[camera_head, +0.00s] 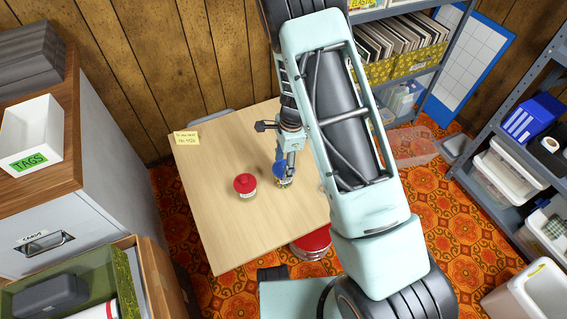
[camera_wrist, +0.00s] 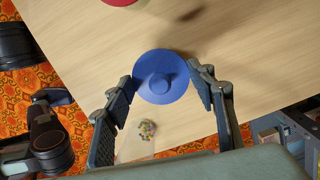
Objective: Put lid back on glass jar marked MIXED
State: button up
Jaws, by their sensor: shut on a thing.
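My gripper (camera_wrist: 161,82) is shut on a round blue lid (camera_wrist: 160,62) with a raised knob, a finger at each side of its rim. In the head view the blue lid (camera_head: 279,169) shows below my gripper (camera_head: 283,160), over the table. A small clear glass jar with many-coloured contents (camera_wrist: 147,130) shows between my fingers, nearer the palm than the lid. In the head view the coloured contents (camera_head: 284,183) show just below the lid. I cannot read a label on this jar, nor tell whether the lid touches it.
A red-lidded jar (camera_head: 245,185) stands to the left on the wooden table (camera_head: 215,235); its red top (camera_wrist: 118,2) shows at the wrist view's upper edge. A note (camera_head: 186,138) lies at the table's back left corner. A red round stool (camera_head: 310,245) is by the front edge.

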dwell(0.4)
jog(key=o, duration=0.9)
jog(key=shift+o, duration=0.6)
jog(key=o, duration=0.4)
jog(key=shift+c, duration=0.2)
jog(key=shift+r, duration=0.15)
jog(key=shift+r+p, duration=3.05)
jog(key=shift+r, duration=0.35)
